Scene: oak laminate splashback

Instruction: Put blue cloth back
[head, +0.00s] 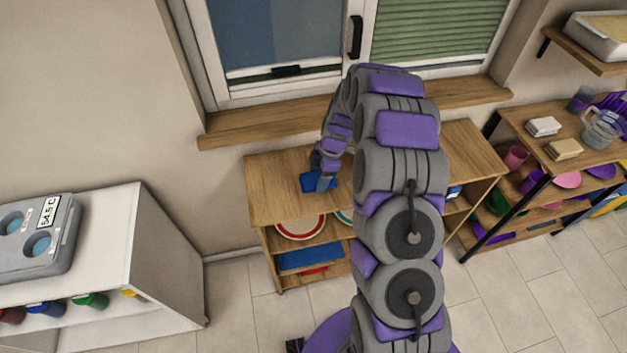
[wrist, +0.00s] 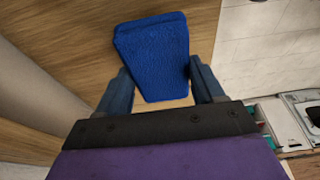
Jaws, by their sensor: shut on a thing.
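The blue cloth (wrist: 152,52) is a folded pad with a textured surface, seen in the wrist view between and beyond my fingers. It also shows as a small blue patch in the head view (head: 309,183), over the left part of the wooden shelf unit's top (head: 270,196). My gripper (wrist: 158,90) is shut on the near part of the cloth, with a finger at each side. In the head view my gripper (head: 322,178) points down at the cloth. I cannot tell whether the cloth touches the top. My arm hides the middle of the unit.
Plates (head: 300,228) and a blue tray (head: 308,258) sit on the shelves below. A window sill (head: 240,127) runs behind. At right, another shelf unit holds folded cloths (head: 543,127) and a jug (head: 601,130). A white cabinet (head: 150,250) stands at left. The top's left end is clear.

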